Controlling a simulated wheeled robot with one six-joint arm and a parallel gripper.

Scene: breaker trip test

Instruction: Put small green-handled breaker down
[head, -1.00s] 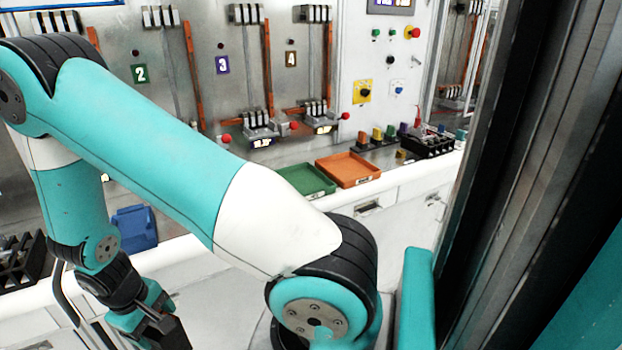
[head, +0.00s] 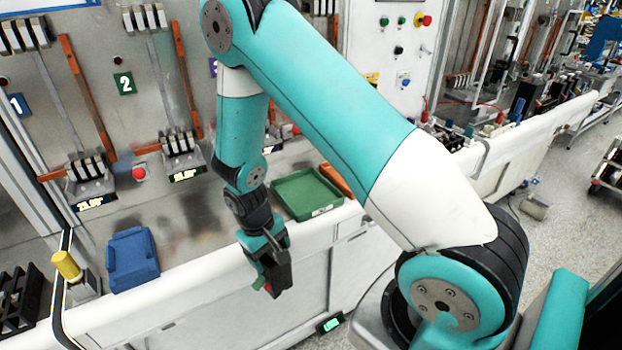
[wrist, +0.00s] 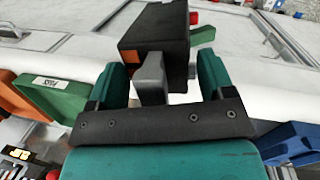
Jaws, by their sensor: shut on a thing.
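My gripper (head: 268,272) hangs in front of the counter's front edge, between the blue bin and the green tray in the head view. In the wrist view my gripper (wrist: 155,82) is shut on a small black-bodied breaker (wrist: 153,32). A grey part of it sits between the teal fingers, and a green handle (wrist: 203,37) sticks out on its right side. In the head view the breaker (head: 280,276) is small and dark below the fingers. It appears clear of any surface.
A green tray (head: 330,197) stands on the counter, with an orange tray (head: 333,180) behind my arm. A blue bin (head: 133,262) stands left, beside a yellow-topped post (head: 67,265) and a black rack (head: 22,298). Counter between bin and green tray looks clear.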

